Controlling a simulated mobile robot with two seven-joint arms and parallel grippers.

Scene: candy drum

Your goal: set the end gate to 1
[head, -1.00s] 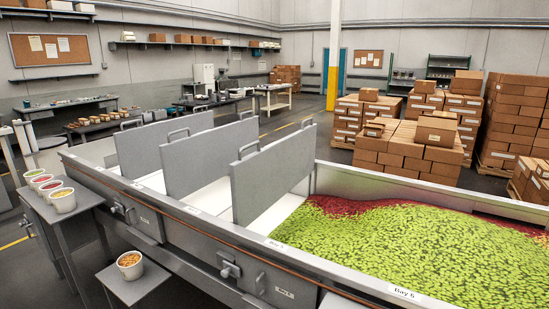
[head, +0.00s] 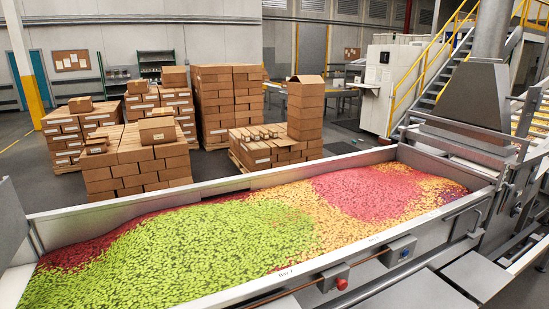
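The end gate and its setting cannot be told for certain. At the right end of the trough (head: 290,293) a grey tapered metal housing (head: 465,95) stands over a flat grey plate (head: 460,146). On the trough's front wall are a small box with a red knob (head: 341,284) and a grey box with a dark bluish face (head: 402,249). No number for a gate position is readable. Neither of my grippers is in view.
Green candy (head: 170,250), pink candy (head: 365,195) and orange candy fill the trough. A grey divider panel (head: 10,225) stands at the left edge. Stacked cartons (head: 135,160) stand behind. Yellow-railed stairs (head: 440,85) and a white cabinet (head: 392,85) are at the back right.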

